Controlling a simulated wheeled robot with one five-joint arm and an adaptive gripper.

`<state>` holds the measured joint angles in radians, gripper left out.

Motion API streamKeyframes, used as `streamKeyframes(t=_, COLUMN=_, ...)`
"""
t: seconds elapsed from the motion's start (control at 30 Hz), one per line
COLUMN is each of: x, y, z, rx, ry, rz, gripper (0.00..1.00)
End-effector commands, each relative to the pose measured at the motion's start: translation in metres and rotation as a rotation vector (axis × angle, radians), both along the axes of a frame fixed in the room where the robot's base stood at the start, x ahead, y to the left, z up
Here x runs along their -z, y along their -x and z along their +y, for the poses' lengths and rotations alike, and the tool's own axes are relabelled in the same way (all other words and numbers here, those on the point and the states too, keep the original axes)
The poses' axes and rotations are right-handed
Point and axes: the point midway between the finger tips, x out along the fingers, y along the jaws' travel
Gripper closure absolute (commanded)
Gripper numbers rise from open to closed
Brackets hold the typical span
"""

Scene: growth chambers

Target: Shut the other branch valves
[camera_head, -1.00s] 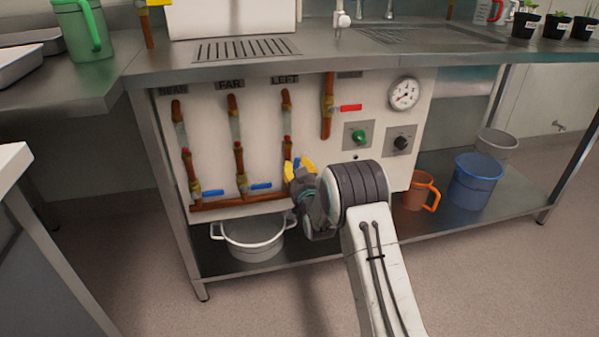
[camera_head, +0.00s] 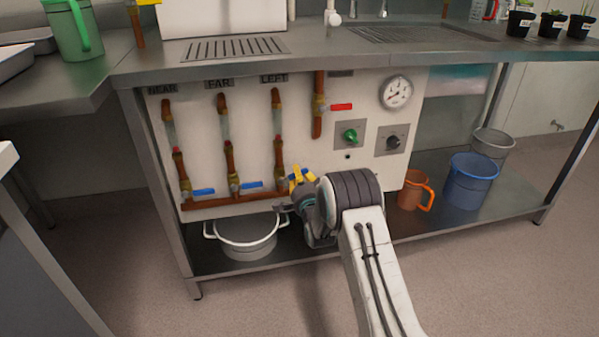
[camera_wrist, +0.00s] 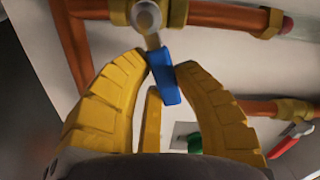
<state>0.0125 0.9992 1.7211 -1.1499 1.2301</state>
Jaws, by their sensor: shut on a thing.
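Three copper branch pipes stand on a white panel, with signs above; the middle one reads FAR and the right one LEFT. The left branch's blue lever (camera_head: 202,191) and the FAR branch's blue lever (camera_head: 251,185) both point right, across their upright pipes. My gripper (camera_head: 301,179) is at the foot of the LEFT pipe (camera_head: 278,150). In the wrist view its yellow fingers (camera_wrist: 162,68) are shut around the LEFT valve's blue lever (camera_wrist: 165,80). That lever lies roughly across its pipe (camera_wrist: 225,15), slightly tilted. The head view mostly hides it behind my gripper.
A red lever (camera_head: 341,106) on another pipe, a green knob (camera_head: 350,136), a black knob (camera_head: 393,142) and a gauge (camera_head: 396,92) are to the right. On the lower shelf are a white pot (camera_head: 247,238), an orange jug (camera_head: 414,192) and a blue bucket (camera_head: 470,182).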

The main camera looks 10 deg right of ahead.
Motion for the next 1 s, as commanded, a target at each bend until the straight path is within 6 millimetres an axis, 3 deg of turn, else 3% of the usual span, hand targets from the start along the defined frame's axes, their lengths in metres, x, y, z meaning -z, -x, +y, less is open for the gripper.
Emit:
streamKeyframes(t=0.5, x=0.017, y=0.0, z=0.003, rx=-0.004, ry=-0.306, rz=-0.003, gripper=1.0)
streamKeyframes(t=1.0, x=0.02, y=0.0, z=0.003, rx=-0.005, ry=-0.358, rz=-0.004, gripper=1.0)
